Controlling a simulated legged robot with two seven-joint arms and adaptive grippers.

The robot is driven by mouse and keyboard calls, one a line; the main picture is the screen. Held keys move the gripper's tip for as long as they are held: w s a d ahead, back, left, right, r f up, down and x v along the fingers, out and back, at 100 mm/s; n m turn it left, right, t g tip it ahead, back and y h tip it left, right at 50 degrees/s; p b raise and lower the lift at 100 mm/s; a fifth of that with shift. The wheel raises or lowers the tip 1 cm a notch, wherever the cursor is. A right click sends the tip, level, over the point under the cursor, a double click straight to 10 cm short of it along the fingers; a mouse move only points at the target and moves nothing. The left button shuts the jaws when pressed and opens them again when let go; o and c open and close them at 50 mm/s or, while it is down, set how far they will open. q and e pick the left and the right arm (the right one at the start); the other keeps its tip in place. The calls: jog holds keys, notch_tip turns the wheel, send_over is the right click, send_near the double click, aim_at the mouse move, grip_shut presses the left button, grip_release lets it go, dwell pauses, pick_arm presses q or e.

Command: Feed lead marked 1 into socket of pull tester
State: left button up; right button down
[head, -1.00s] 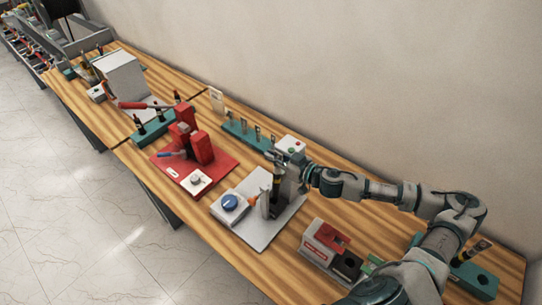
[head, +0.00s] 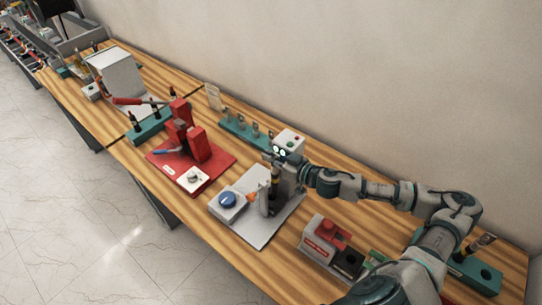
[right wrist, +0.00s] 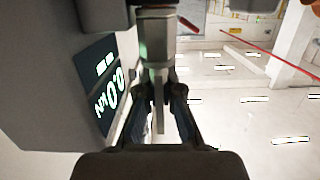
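The pull tester stands mid-table in the head view, with a pale grey base plate (head: 262,232), a white top with coloured buttons (head: 290,142) and a lit display. The display (right wrist: 107,98) reads 0.0 kN in the right wrist view, close on the left. My right gripper (head: 278,180) is at the tester's upright part, shut on a dark lead with a tan band (head: 275,173). In the right wrist view, the fingers (right wrist: 160,95) close around a thin pale strip below a grey-green block. The number mark and socket opening cannot be made out. My left gripper is not in view.
A box with a blue knob (head: 229,201) sits on the plate's left. A red press (head: 195,150) stands farther left, and a teal rack (head: 240,130) behind. Bare wood lies along the front edge.

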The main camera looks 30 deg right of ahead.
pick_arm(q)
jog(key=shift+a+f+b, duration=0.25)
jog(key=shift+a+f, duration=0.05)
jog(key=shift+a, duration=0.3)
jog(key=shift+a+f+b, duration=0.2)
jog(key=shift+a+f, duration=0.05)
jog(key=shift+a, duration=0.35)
pick_arm(e)
jog(key=shift+a+r, duration=0.25)
jog(key=shift+a, duration=0.2)
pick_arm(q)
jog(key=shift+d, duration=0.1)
pick_arm(e)
jog(key=shift+d, duration=0.1)
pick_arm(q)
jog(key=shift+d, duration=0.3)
pick_arm(e)
jog(key=shift+s+d+f, duration=0.1)
jog(key=shift+d, duration=0.1)
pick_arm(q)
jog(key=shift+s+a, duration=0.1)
